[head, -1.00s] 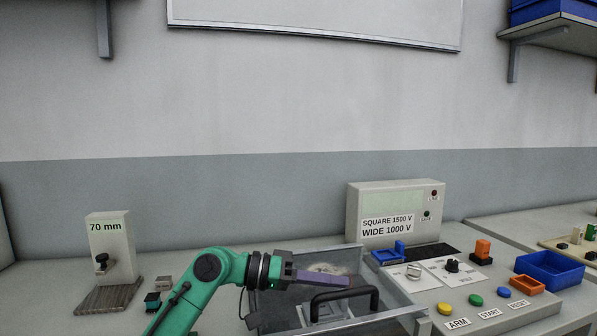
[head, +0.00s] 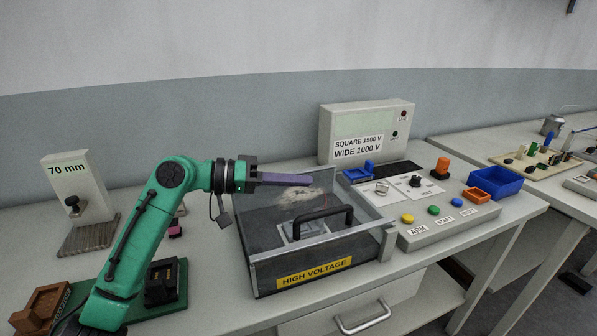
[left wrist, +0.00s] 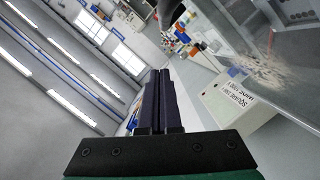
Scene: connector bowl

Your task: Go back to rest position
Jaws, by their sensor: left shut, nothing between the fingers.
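My left gripper (head: 288,180) comes in from the left on its green arm in the head view. Its purple fingers are together with nothing between them, above the rear left part of the high voltage box. In the left wrist view the same closed fingers (left wrist: 159,98) point away from the camera. The high voltage box (head: 262,275) has clear sides, a black handle (head: 320,222) and a yellow label. The fingers look apart from the handle. My right gripper is not in view.
A test panel (head: 367,133) stands behind the box, with a button console (head: 450,222) and a blue bin (head: 496,183) to the right. A 70 mm block (head: 75,180) stands at the left. A dark fixture (head: 165,280) sits near my left arm.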

